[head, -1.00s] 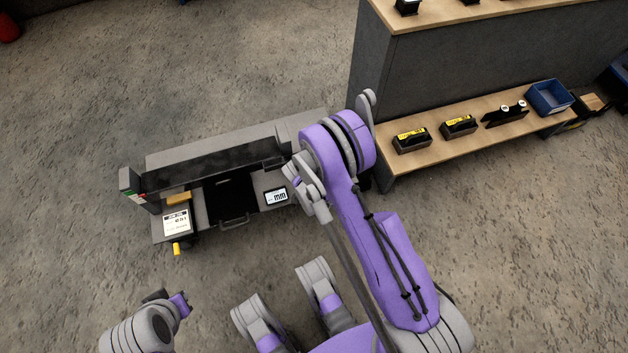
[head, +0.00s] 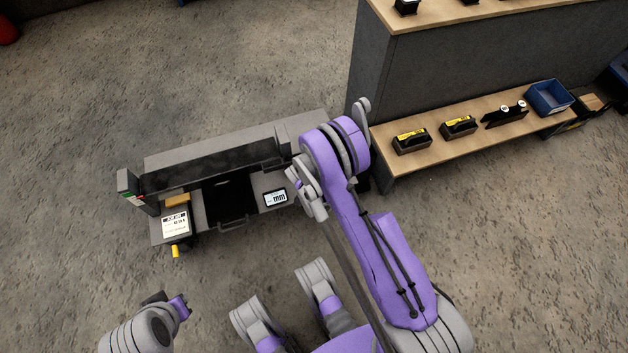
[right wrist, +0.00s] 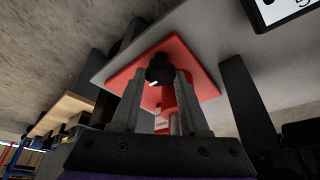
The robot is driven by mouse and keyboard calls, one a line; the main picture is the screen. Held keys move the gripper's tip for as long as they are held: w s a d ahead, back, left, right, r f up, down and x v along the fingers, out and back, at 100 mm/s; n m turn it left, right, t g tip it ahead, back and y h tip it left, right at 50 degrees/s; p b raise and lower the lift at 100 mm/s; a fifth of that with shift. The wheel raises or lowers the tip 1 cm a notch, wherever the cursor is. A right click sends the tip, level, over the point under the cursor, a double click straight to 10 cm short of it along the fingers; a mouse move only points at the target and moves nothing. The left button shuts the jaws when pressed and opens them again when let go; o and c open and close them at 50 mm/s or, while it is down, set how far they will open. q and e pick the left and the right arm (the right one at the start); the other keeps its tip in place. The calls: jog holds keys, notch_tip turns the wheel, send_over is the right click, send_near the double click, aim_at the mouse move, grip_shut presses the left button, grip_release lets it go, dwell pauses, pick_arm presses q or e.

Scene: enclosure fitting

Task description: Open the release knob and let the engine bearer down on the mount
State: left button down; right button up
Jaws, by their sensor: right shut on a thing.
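In the right wrist view a black lobed knob (right wrist: 159,68) shows in front of a red plate (right wrist: 195,72). I take it to be the release knob. My right gripper (right wrist: 161,82) has its two grey fingers on either side of it, shut on it. A red cylindrical part (right wrist: 162,112) with a pale label shows between the fingers. In the head view my right arm hides the knob and gripper. A long dark beam (head: 215,165), possibly the engine bearer, spans the grey bench fixture (head: 215,140). The mount cannot be told apart clearly.
A small display marked mm (head: 276,198) and a white job panel (head: 175,223) sit on the fixture's front. A yellow handle (head: 176,251) projects there. A wooden shelf (head: 440,150) with black cases and a blue bin (head: 550,97) stands right. Floor left is clear.

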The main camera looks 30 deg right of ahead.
grip_shut()
